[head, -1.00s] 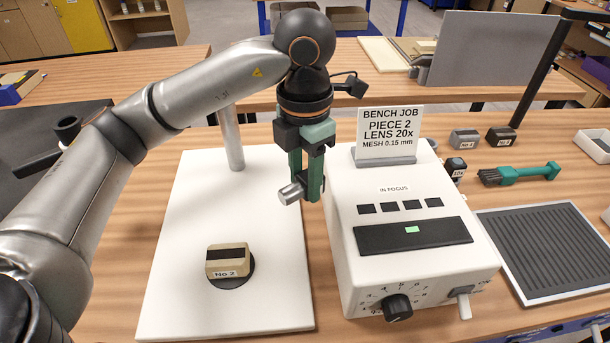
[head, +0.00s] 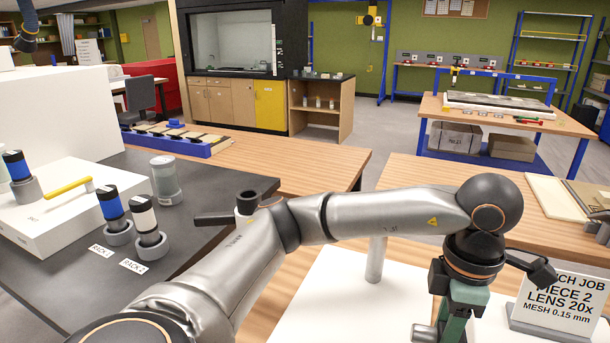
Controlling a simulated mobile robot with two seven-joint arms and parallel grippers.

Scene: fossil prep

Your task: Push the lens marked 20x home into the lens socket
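My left arm comes in from the left, and my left gripper (head: 447,334) hangs down at the bottom edge, right of centre. Its green fingers are cut off by the edge. A short silver cylinder (head: 424,333) shows at the fingers, partly out of view; it looks like a lens barrel held by them, but no marking is readable. A pale post (head: 375,260) stands on a white base plate (head: 325,295) left of the gripper. My arm hides the post's top, and I cannot make out the lens socket. My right gripper is out of view.
The job card (head: 555,300), reading LENS 20x, stands right of my gripper.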

